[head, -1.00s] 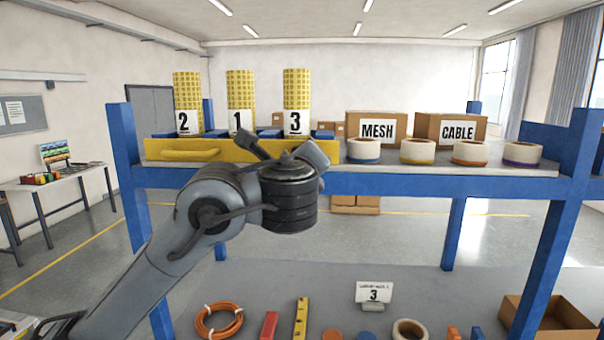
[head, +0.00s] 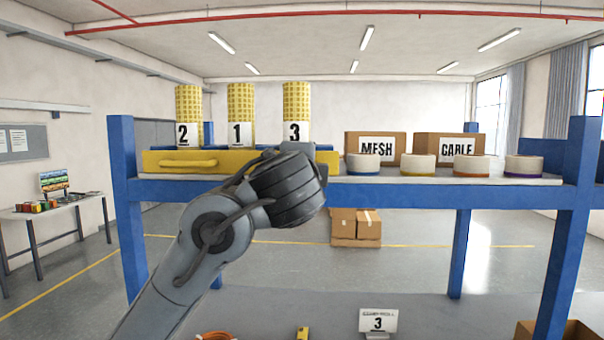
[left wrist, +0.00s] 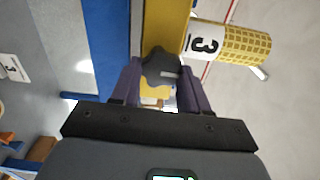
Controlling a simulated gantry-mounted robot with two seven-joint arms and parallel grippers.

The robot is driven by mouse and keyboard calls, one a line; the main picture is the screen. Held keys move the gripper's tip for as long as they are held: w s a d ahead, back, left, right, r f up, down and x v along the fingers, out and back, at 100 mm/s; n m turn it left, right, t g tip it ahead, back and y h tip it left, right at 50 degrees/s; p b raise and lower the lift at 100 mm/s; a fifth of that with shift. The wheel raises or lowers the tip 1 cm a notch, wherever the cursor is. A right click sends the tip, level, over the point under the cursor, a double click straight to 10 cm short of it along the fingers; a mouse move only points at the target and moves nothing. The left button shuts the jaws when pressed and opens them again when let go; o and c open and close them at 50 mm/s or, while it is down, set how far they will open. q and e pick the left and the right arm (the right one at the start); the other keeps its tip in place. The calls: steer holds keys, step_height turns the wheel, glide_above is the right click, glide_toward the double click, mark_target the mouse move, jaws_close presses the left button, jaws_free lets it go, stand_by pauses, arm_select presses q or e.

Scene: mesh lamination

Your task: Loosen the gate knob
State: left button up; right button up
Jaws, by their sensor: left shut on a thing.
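The dark lobed gate knob (left wrist: 161,66) shows in the left wrist view at the end of the yellow gate (left wrist: 165,25). My left gripper (left wrist: 163,82) is shut on this knob, one purple-grey finger on each side. In the head view, the yellow gate (head: 215,162) lies along the front of the shelf's left half. Yellow mesh rolls stand behind the gate, labelled 2 (head: 188,105), 1 (head: 240,105) and 3 (head: 296,100). My right gripper is not in view.
Several tape rolls, one with a blue base (head: 363,164), line the shelf right of the gate. Behind them are the MESH box (head: 398,140) and the CABLE box (head: 425,152). A blue post (head: 575,220) bounds the right side. A sign marked 3 (head: 378,320) stands below.

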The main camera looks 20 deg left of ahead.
arm_select(q)
steer(key=shift+n, duration=0.3)
stand_by(0.4)
steer(key=o, duration=1.1)
steer(key=shift+c, duration=0.2)
steer(key=b+v, duration=0.4)
steer(key=v, duration=0.6)
steer(key=shift+s, duration=0.35)
steer(key=shift+d, duration=0.1)
